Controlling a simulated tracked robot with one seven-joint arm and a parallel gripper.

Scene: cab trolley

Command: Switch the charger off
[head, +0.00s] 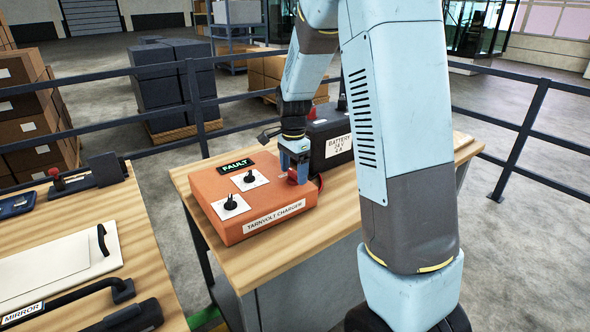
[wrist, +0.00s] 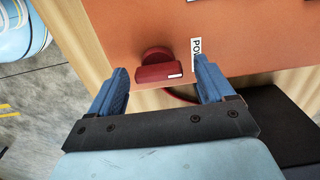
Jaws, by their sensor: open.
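The orange charger (head: 225,195) sits on the wooden bench, labelled "TARNVOLT CHARGER", with a "FAULT" display (head: 235,166) and two black knobs on white plates. A red rotary knob (wrist: 158,70) with a white mark on its grip shows in the wrist view, beside a partly hidden label (wrist: 195,48) reading "PO". My gripper (wrist: 161,68) is open, its blue fingers either side of the red knob with a visible gap on each side. In the head view my gripper (head: 294,168) is over the charger's right end and partly covers the red knob.
A black battery box (head: 331,136) stands right behind the charger, close to my gripper. A red cable (wrist: 180,97) runs near the charger's edge. A second bench (head: 60,228) at left holds a board and a mirror. Dark railings surround the area.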

